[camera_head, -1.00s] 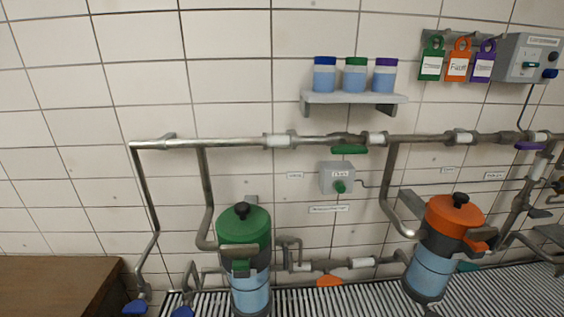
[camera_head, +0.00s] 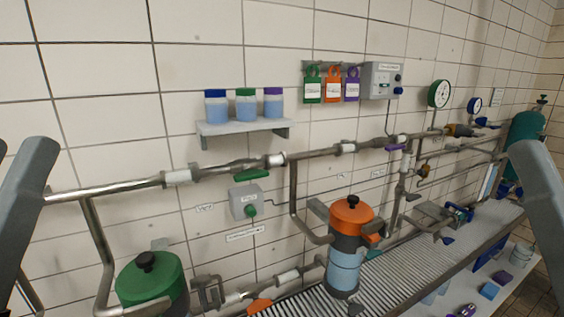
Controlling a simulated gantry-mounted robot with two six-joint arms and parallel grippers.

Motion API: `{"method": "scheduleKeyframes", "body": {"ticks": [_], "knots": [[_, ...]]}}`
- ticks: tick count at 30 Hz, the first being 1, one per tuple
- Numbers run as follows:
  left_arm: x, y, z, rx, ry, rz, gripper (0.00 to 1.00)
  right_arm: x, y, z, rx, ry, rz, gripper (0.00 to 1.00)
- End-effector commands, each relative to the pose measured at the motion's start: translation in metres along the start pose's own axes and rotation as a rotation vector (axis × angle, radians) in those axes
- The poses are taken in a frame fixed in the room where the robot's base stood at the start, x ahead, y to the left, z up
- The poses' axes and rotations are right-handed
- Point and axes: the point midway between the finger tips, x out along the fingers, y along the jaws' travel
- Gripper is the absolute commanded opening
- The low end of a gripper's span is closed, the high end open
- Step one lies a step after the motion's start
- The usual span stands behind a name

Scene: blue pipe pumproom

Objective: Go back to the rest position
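My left arm shows as a grey link (camera_head: 25,205) at the left edge of the head view. My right arm shows as a grey link (camera_head: 543,195) at the right edge. Neither gripper's fingers are in the picture, so I cannot see whether they hold anything. Both visible links are apart from the canisters and appear in front of the wall and pipes.
A green-lidded canister (camera_head: 150,278) stands at the lower left and an orange-lidded one (camera_head: 347,235) right of centre, by a slatted bench (camera_head: 300,302). A shelf (camera_head: 243,127) holds three jars. Pipes (camera_head: 320,153) cross the wall. Coloured tags (camera_head: 333,88) hang by a control box (camera_head: 382,80).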

Motion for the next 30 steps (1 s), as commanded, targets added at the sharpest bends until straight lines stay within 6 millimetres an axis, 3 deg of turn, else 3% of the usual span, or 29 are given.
{"method": "scheduleKeyframes", "body": {"ticks": [1,8,18,24,30], "knots": [[0.029,0.0,-0.027,-0.002,0.002,0.001,0.44,0.029,0.0,-0.029,0.0,0.007,0.0,0.5],[0.096,-0.001,-0.089,-0.005,0.002,0.001,0.44,0.096,0.0,-0.091,0.0,0.006,0.0,0.5],[0.217,-0.002,-0.2,-0.006,0.001,0.002,0.44,0.217,0.001,-0.204,0.0,0.006,0.0,0.5],[0.252,-0.002,-0.233,-0.006,0.001,0.002,0.44,0.252,0.001,-0.237,0.0,0.006,0.0,0.5],[0.253,-0.002,-0.233,-0.006,0.001,0.002,0.44,0.252,0.001,-0.237,0.0,0.005,0.0,0.5]]}}
